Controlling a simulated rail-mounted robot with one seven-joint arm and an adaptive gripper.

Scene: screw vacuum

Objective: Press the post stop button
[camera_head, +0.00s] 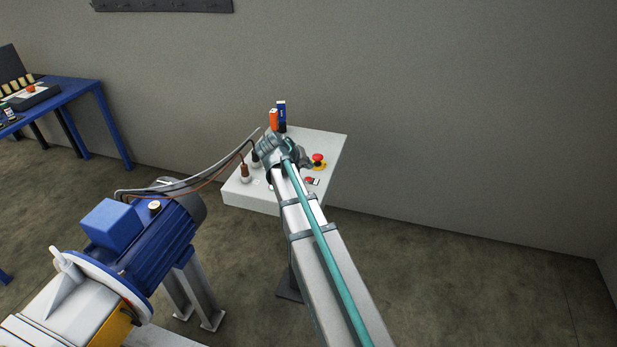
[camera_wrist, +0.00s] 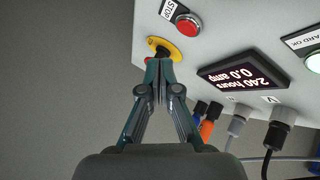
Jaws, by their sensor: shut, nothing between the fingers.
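A white control box (camera_head: 331,143) carries two red controls. One is a flat red stop button (camera_wrist: 188,24) beside a label that reads STOP; it also shows near the box's front edge in the head view (camera_head: 309,180). The other is a red mushroom button on a yellow base (camera_head: 318,160). In the wrist view my gripper (camera_wrist: 160,62) is shut and empty, its tips over the yellow base (camera_wrist: 165,48) and hiding most of the mushroom head. Contact cannot be told. The flat stop button is clear of the fingers.
A display (camera_wrist: 248,77) reads 240 hours and 0.0 amp. Cable plugs (camera_wrist: 238,119) and a green-lit button (camera_wrist: 313,63) are on the box. A blue motor pump (camera_head: 150,235) stands at left, its cables running to the box. A blue table (camera_head: 75,93) is at far left.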

